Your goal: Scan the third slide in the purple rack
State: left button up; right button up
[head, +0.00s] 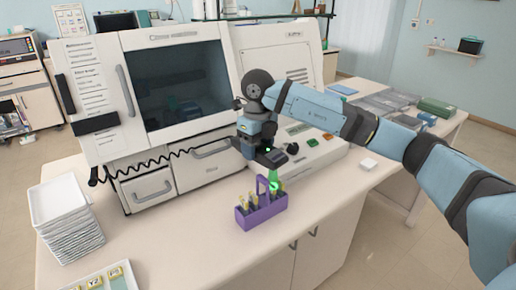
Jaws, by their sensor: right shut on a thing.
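The purple rack (262,215) stands upright on the white bench near its front edge. It has a raised handle, and several slides with yellowish labels (254,200) stand in it. My right gripper (262,138) is above the rack, shut on a dark handheld scanner (273,156). The scanner points down and a green beam falls from it onto the right part of the rack. I cannot tell exactly which slide the beam meets. A black coiled cord (165,158) runs left from the scanner. My left gripper is out of view.
A large white machine with a dark window (178,85) stands behind the rack. A stack of white trays (62,215) is at the left, and a tray with yellow-labelled slides (105,280) lies at the front left. The bench around the rack is clear.

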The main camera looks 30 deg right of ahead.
notch_tip(320, 180, up, 2)
jog(key=shift+p, duration=0.35)
